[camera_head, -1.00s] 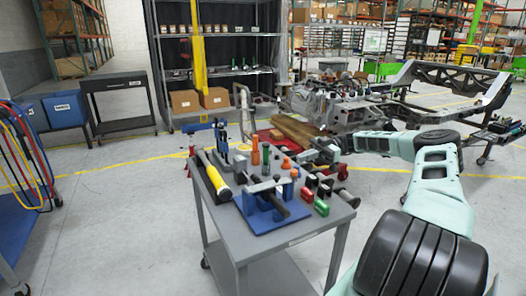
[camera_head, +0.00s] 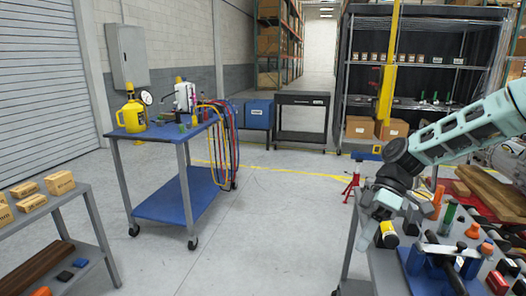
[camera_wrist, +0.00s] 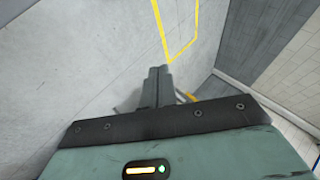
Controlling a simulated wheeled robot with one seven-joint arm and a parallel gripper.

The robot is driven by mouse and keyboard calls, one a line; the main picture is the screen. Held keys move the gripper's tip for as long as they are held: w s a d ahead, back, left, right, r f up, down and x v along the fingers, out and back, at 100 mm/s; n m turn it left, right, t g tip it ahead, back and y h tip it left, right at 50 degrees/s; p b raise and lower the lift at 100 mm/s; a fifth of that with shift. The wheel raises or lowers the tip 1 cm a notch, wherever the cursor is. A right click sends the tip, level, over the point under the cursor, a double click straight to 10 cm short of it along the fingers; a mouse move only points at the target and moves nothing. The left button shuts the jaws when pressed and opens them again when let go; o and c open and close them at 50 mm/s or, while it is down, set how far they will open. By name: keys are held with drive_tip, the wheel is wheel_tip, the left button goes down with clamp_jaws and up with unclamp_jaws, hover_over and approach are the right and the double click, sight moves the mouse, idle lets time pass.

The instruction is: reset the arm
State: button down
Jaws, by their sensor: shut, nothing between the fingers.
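My gripper (camera_head: 365,242) hangs at the left side of the grey tool cart (camera_head: 352,245) in the head view, at the end of my pale green arm, which reaches in from the right. Its fingers are small there. In the wrist view my gripper's two dark fingers (camera_wrist: 159,78) lie together, shut and empty, with bare floor and a yellow line beyond them. No object is held.
The grey cart holds a blue fixture (camera_head: 440,268), a yellow-black tool (camera_head: 388,237) and several coloured parts close to my gripper. A blue cart (camera_head: 160,208) stands left of centre. A red jack stand (camera_head: 352,187) is behind. Open floor (camera_head: 270,235) lies between the carts.

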drive_tip(key=s+a+r+m+t+h, duration=0.1)
drive_tip(key=s+a+t+h, duration=0.1)
drive_tip(key=s, duration=0.6)
drive_tip(key=s+a+r+m+t+h, duration=0.1)
drive_tip(key=s+a+m+h, duration=0.1)
drive_tip(key=s+a, duration=0.2)
drive_tip(key=s+a+r+m+t+h+p, duration=0.1)
drive_tip(key=s+a+r+m+t+h, duration=0.1)
drive_tip(key=s, duration=0.9)
drive_tip(key=shift+s+a+t, duration=0.3)
drive_tip(key=shift+s+a, duration=0.05)
drive_tip(key=shift+a, duration=0.25)
